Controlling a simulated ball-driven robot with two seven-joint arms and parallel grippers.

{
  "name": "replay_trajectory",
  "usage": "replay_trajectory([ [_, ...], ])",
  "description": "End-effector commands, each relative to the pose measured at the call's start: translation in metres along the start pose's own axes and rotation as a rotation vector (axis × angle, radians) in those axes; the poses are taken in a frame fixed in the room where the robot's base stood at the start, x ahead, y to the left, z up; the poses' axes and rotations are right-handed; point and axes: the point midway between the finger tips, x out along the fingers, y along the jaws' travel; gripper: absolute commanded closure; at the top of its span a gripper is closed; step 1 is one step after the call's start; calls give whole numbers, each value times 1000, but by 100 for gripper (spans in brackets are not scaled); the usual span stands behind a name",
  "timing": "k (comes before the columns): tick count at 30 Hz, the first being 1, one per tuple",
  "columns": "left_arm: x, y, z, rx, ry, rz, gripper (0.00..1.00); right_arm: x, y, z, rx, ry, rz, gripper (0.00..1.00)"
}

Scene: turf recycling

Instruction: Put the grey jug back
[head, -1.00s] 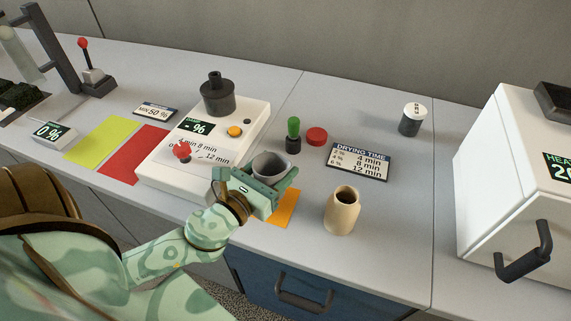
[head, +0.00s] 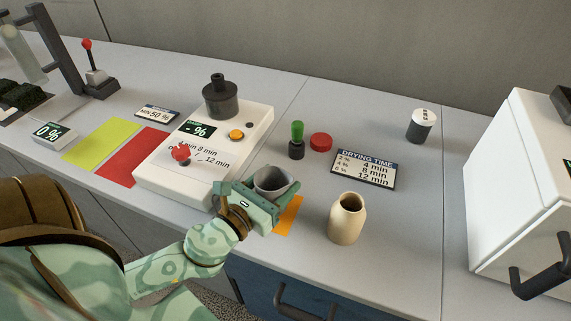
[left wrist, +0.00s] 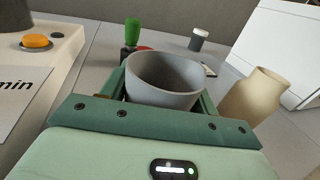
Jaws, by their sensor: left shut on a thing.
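The grey jug (head: 272,182) is an open, round grey vessel, upright between the fingers of my left gripper (head: 268,190). My left gripper is shut on it, over the counter's front part by an orange mat (head: 288,216). In the left wrist view the jug (left wrist: 165,82) sits between the green fingers, its mouth facing up. The fingers and palm hide its lower part, so I cannot tell whether its base touches the counter. My right gripper is not in view.
A cream bottle (head: 347,220) stands right of the jug. A white machine (head: 160,178) is to the left. A green-topped knob (head: 297,138), a red button (head: 321,142) and a drying-time sign (head: 364,168) are behind. A white heater box (head: 525,180) stands far right.

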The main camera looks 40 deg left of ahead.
Motion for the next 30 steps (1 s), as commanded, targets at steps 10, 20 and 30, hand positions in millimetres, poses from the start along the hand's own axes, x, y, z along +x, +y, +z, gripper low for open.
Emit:
replay_trajectory([
  [10, 0, 0, -2, 0, -1, 0, 66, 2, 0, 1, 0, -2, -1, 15],
  [20, 0, 0, -7, -1, 0, 0, 66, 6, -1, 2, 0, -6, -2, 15],
  [30, 0, 0, -9, 0, -1, 0, 15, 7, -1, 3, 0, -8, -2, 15],
])
